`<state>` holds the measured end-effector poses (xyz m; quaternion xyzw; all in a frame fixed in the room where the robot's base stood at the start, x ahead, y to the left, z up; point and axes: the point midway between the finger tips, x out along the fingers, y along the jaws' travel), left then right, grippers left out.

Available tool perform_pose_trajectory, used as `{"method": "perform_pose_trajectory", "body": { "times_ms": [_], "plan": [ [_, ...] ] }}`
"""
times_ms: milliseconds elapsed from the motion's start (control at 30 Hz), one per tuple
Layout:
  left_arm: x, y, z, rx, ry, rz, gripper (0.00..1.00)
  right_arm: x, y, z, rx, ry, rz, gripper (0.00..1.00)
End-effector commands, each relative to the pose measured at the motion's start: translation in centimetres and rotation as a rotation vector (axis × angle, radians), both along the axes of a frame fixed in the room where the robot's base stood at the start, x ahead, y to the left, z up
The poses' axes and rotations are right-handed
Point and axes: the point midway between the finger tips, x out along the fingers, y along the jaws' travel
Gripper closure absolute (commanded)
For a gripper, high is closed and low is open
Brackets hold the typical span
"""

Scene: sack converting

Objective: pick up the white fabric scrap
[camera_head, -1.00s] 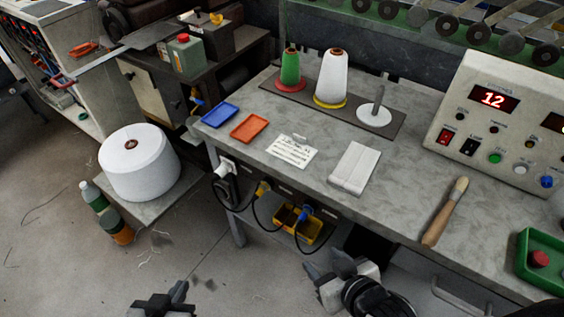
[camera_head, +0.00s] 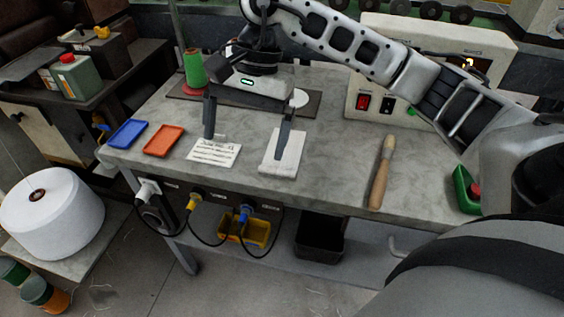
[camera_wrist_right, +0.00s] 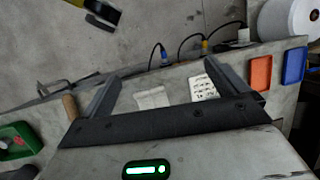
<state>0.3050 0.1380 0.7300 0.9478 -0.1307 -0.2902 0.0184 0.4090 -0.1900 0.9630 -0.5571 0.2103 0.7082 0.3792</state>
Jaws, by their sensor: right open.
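The white fabric scrap (camera_head: 291,165) lies flat on the grey table top, right of a white card with writing (camera_head: 214,151). In the right wrist view the scrap (camera_wrist_right: 153,98) shows between the fingers, nearer the left one. My right gripper (camera_head: 245,147) is open and empty above the table. Its right finger overlaps the scrap in the head view, and its left finger is near the card; whether the finger touches the scrap I cannot tell. My left gripper is not in view.
A blue tray (camera_head: 127,133) and an orange tray (camera_head: 164,140) lie left of the card. A control box (camera_head: 365,80) and a green spool (camera_head: 194,68) stand at the back.

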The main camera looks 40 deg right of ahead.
Motion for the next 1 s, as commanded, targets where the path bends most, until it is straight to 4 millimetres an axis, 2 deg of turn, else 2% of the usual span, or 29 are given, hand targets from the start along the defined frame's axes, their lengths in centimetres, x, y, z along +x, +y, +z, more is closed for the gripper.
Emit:
{"method": "perform_pose_trajectory", "body": {
  "times_ms": [33,100,233,700,1000],
  "plan": [
    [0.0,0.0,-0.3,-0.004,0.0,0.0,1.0,0.8,-2.5,0.8,-0.104,-0.048,0.016,0.02],
    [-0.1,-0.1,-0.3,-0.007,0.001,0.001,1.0,1.2,-5.0,1.8,-0.21,-0.08,0.031,0.02],
    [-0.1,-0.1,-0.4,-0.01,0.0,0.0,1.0,1.4,-7.2,2.2,-0.302,-0.099,0.042,0.02],
    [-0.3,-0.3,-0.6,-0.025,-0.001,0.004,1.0,1.4,-7.3,-6.5,-0.308,-0.095,0.043,0.02],
    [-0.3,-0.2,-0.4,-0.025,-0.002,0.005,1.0,1.4,-7.1,-8.9,-0.306,-0.096,0.043,0.02]
  ]
}}
